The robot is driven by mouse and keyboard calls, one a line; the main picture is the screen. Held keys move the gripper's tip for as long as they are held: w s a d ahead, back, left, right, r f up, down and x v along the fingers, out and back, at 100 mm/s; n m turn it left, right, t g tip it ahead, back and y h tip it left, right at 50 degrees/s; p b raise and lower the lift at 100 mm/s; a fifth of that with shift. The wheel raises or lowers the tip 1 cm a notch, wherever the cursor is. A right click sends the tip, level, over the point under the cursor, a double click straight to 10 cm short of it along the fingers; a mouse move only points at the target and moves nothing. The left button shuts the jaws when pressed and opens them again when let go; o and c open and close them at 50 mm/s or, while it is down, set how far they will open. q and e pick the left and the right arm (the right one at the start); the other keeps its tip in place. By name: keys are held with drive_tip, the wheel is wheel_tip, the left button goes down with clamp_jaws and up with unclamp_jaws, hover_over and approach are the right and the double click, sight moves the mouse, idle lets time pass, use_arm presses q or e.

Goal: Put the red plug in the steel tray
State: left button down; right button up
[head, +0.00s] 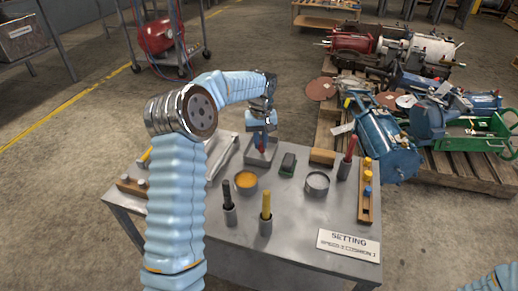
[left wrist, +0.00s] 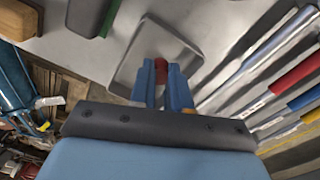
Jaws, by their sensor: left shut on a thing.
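The steel tray (head: 272,158) is a shallow square tray at the far side of the metal table. My left gripper (head: 262,132) is above it, pointing down and shut on the red plug (head: 262,145). In the left wrist view the red plug (left wrist: 161,68) shows between the blue fingers of the left gripper (left wrist: 162,80). The steel tray (left wrist: 138,62) lies behind the plug there, with bare floor showing. The fingers hide part of the plug, and I cannot tell whether it touches the tray. My right gripper is out of view.
A dark green block (head: 288,164) and a dish with orange contents (head: 246,181) stand near the tray. Cups hold black (head: 227,190), yellow (head: 266,202) and red (head: 350,148) handles. An empty round dish (head: 317,184), a wooden peg rack (head: 366,200) and a sign (head: 348,244) are on the right.

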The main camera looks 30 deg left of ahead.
use_arm(q)
drive_tip(key=shift+s+a+f, duration=0.1)
drive_tip(key=shift+a+f, duration=0.05)
drive_tip(key=shift+f, duration=0.8)
drive_tip(key=shift+a+f, duration=0.15)
drive_tip(key=shift+f, duration=0.75)
drive_tip(key=c, duration=1.1)
unclamp_jaws()
drive_tip(key=shift+r, duration=0.1)
wheel_tip(320, 180, up, 12)
drive_tip(key=shift+f+p, duration=0.1)
drive_tip(key=shift+p, duration=0.25)
